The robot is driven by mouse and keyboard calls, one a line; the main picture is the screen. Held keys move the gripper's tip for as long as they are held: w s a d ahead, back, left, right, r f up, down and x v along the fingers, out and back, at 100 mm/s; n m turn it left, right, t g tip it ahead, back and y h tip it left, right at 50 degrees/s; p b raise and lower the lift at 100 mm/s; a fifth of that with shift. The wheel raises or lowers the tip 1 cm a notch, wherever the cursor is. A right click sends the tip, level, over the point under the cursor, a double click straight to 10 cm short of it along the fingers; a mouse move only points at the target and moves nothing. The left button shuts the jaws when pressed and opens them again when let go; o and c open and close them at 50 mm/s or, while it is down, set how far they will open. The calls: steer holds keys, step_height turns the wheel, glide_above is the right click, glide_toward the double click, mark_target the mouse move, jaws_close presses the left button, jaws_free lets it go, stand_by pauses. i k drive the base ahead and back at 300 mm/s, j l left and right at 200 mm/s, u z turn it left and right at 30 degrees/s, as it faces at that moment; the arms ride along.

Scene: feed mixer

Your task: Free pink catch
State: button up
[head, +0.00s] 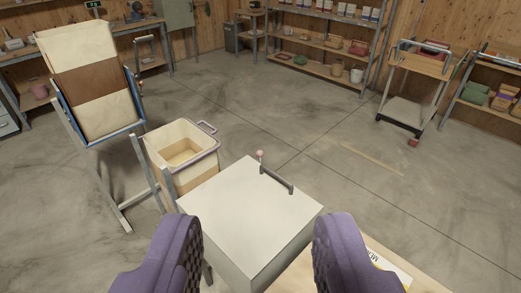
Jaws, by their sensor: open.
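A small pink knob (260,154), which looks like the pink catch, stands at the far edge of a white box lid (245,215). A dark bar handle (277,181) is fixed on the lid just right of the knob. My gripper (258,255) is open at the bottom of the view, with one purple padded finger on each side. The white lid shows between and beyond the fingers. The gripper is empty and apart from the pink knob. How the catch is fastened is too small to tell.
A cream bin (183,150) with a lilac rim stands left of the box. A tilted sack (93,85) rests on a blue-framed stand at the left. A wheeled cart (405,110) stands at the right. Shelves line the back wall, and the middle floor is clear.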

mark_target(259, 153)
steer(key=j, duration=0.7)
steer(key=i+j, duration=0.15)
steer(key=j, duration=0.2)
steer(key=i+j, duration=0.15)
steer(key=j, duration=0.25)
steer(key=i+j, duration=0.2)
steer(key=j, duration=0.2)
steer(key=i+j, duration=0.15)
steer(key=j, duration=0.2)
steer(key=i+j+z, duration=0.1)
steer(key=j, duration=0.25)
steer(key=i+j, duration=0.1)
steer(key=i, duration=0.55)
steer(key=i+j, duration=0.1)
steer(key=i, duration=0.5)
steer(key=i+l, duration=0.15)
steer(key=i, duration=0.15)
steer(key=i+l, duration=0.15)
steer(key=i+z, duration=0.05)
steer(key=i, duration=0.05)
